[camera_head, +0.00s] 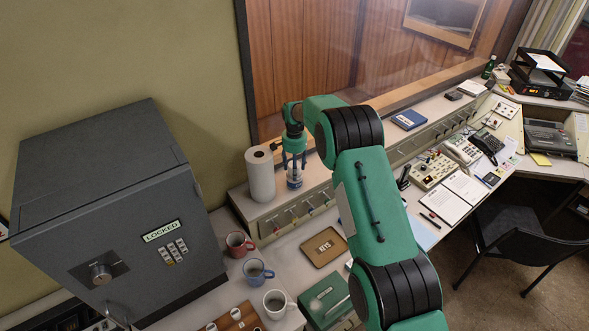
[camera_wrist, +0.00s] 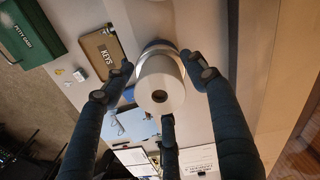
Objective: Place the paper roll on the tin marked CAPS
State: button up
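A small white paper roll (camera_wrist: 160,88) with a dark hole in its top is between my gripper's fingers in the wrist view. Directly beneath it, a round blue-and-white tin (camera_wrist: 157,47) shows partly past the roll. In the head view this tin (camera_head: 294,183) stands on the console's upper ledge; no CAPS lettering is readable. The roll looks upright over the tin; whether it rests fully on it I cannot tell. My gripper (camera_head: 294,164) is above the tin, pointing down. Its three fingers (camera_wrist: 157,80) are spread around the roll, with gaps visible beside it.
A tall white roll (camera_head: 260,177) stands close left of my gripper. A window frame rises behind. A KEYS box (camera_head: 325,247), green cash box (camera_head: 325,299), mugs (camera_head: 257,272) and a grey safe (camera_head: 110,210) are nearer. A blue book (camera_head: 409,120) lies right along the ledge.

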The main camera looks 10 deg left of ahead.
jog(key=shift+r, duration=0.15)
notch_tip(320, 180, up, 11)
jog(key=shift+w+r+b, duration=0.1)
jog(key=shift+r+b, duration=0.1)
jog(key=shift+b, duration=0.85)
jog(key=shift+r, duration=0.3)
dwell(0.3)
